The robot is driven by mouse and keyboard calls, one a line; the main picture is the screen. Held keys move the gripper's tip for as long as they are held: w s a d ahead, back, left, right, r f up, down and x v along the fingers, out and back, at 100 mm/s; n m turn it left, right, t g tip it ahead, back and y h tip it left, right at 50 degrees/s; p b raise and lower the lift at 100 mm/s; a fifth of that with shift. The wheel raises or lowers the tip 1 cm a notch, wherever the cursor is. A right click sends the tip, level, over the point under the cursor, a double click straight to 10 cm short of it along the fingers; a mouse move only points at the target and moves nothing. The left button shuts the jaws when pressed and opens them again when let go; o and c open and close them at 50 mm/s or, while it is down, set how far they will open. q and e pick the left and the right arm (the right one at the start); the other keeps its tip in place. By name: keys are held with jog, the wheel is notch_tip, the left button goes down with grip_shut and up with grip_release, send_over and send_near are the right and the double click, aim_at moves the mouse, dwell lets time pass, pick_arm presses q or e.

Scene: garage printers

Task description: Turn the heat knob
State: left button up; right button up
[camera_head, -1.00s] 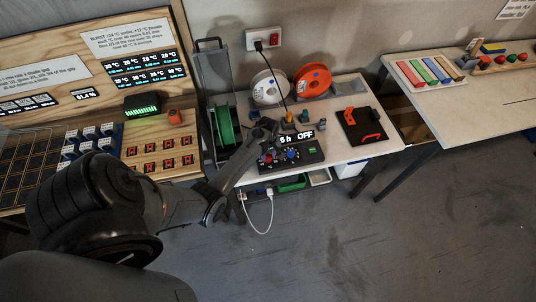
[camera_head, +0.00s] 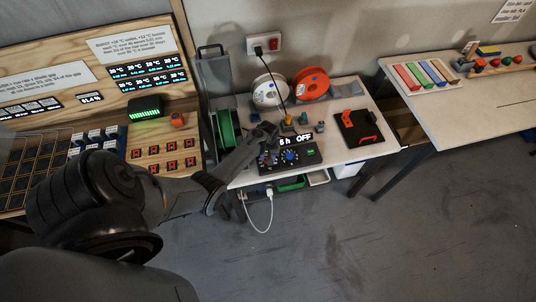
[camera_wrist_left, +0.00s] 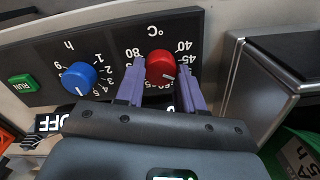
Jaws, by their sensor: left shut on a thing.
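The red heat knob (camera_wrist_left: 160,66) sits on the dark control panel (camera_wrist_left: 112,50), beside a printed °C scale. My left gripper (camera_wrist_left: 163,80) has its two purple fingers on opposite sides of this knob and is shut on it. The knob's pale pointer mark faces the lower right in the wrist view. In the head view my left gripper (camera_head: 267,154) is down at the panel's left part and mostly hides the knob. The blue hour knob (camera_wrist_left: 79,77) is to the left in the wrist view. The display (camera_head: 296,140) reads 5 h OFF. My right gripper is not in view.
A green RUN button (camera_wrist_left: 23,84) is at the panel's other end. A white spool (camera_head: 269,90) and an orange spool (camera_head: 312,82) stand behind. A black mat (camera_head: 360,128) with orange parts lies to the right. A grey box (camera_wrist_left: 262,75) stands close beside the panel.

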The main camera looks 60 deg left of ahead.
pick_arm(q)
jog(key=m+p, duration=0.1)
jog(key=m, duration=0.2)
jog(key=shift+r+m, duration=0.1)
jog(key=shift+m, duration=0.3)
jog(key=m+p, duration=0.1)
jog(key=m, duration=0.2)
jog(key=shift+m, duration=0.3)
jog(key=m, duration=0.4)
jog(key=shift+p, duration=0.4)
jog(key=m, duration=0.6)
jog(key=m+b, duration=0.1)
jog(key=shift+f+m, duration=0.2)
jog(key=shift+m, duration=0.2)
jog(key=m+b, duration=0.1)
jog(key=m, duration=0.2)
jog(key=shift+m, duration=0.3)
jog(key=m+b, duration=0.1)
jog(key=m, duration=0.2)
jog(key=shift+d+m+b, duration=0.15)
jog(key=shift+m+b, duration=0.75)
jog(key=shift+m, duration=1)
jog(key=shift+r, duration=0.1)
